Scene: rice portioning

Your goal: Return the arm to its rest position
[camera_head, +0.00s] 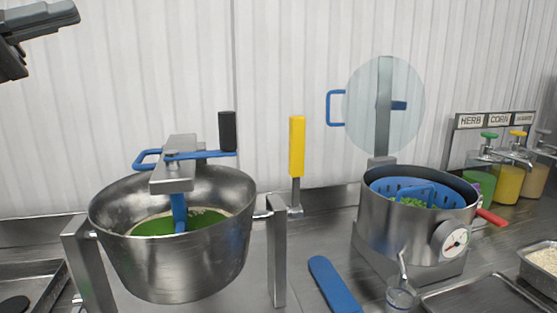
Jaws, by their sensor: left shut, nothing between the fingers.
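My left gripper (50,16) is in the top left corner of the head view, dark grey, raised in front of the white wall. It is shut with nothing in it and touches nothing. It hangs well above and to the left of the large steel mixing bowl (180,270). Most of my left arm is cut off by the frame edge. My right gripper is not in view.
The bowl holds green contents, with a blue-handled paddle (180,212). A steel pot (400,228) with a blue basket stands right, beneath a clear round disc (383,105). A yellow-handled lever (297,147) stands between. Labelled dispensers (508,183) stand far right.

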